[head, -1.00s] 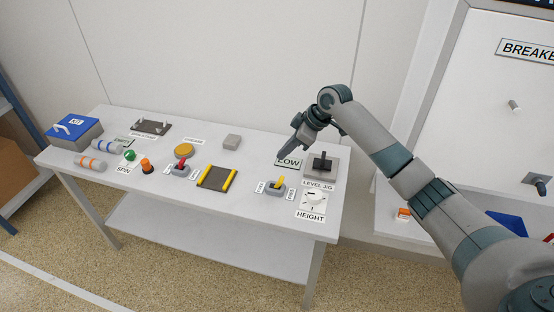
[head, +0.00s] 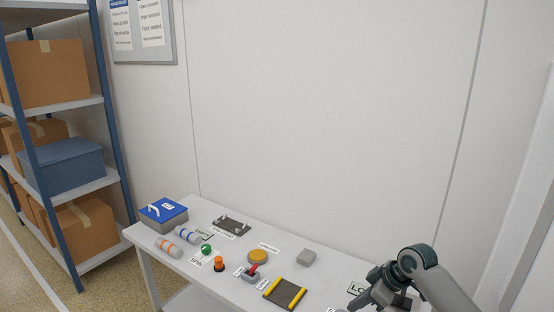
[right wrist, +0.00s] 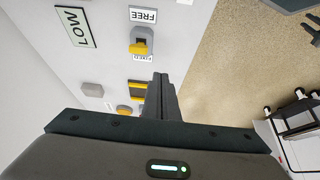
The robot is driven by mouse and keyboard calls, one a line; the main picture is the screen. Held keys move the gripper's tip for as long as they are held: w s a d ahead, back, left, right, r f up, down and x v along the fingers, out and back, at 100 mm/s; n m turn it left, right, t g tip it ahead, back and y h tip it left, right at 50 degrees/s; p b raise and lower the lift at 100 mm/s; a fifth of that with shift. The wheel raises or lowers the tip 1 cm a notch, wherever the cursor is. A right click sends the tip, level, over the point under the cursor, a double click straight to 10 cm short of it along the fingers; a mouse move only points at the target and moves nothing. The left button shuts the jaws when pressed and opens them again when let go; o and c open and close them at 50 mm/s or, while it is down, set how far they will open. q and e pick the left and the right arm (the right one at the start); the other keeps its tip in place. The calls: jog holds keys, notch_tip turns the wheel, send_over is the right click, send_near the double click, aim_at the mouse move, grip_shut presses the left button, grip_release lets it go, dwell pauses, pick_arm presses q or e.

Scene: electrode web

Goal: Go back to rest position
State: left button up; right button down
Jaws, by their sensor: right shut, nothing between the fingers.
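My right gripper (head: 362,302) is at the lower right of the head view, over the right end of the white table (head: 205,285). The right wrist view shows its fingers (right wrist: 160,95) shut together with nothing between them. In that view, a switch with a yellow lever (right wrist: 140,47) between FREE and FIXED labels lies beyond the fingers, and the LOW sign (right wrist: 75,27) is at upper left. The gripper looks apart from both. In the head view the arm partly covers the LOW sign. My left gripper is not in view.
On the table are a blue-lidded kit box (head: 163,214), striped cylinders (head: 168,247), a green button (head: 206,249), an orange button (head: 219,264), a red-lever switch (head: 252,273) and a yellow-edged dark pad (head: 285,293). A shelf with boxes (head: 65,165) stands at left.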

jog(key=s+a+f+m+h, duration=0.1)
jog(key=s+a+f, duration=0.2)
jog(key=s+f, duration=0.5)
jog(key=s+a+f+m, duration=0.25)
jog(key=s+f, duration=0.25)
jog(key=s, duration=0.6)
jog(key=s+d+m+h, duration=0.2)
jog(key=s+m, duration=0.1)
jog(key=s, duration=0.9)
jog(key=s+d+m+h, duration=0.2)
jog(key=s+d+m, duration=0.1)
jog(key=s, duration=0.9)
notch_tip(320, 180, down, 32)
jog(key=s+g+b, duration=0.1)
jog(key=b, duration=0.2)
jog(key=s+d+f+g+b, duration=0.1)
jog(key=s+d+f+b, duration=0.1)
jog(key=s+f, duration=1.5)
jog(key=shift+s+d+f+n, duration=0.35)
jog(key=shift+f+n, duration=0.1)
jog(key=shift+f, duration=0.35)
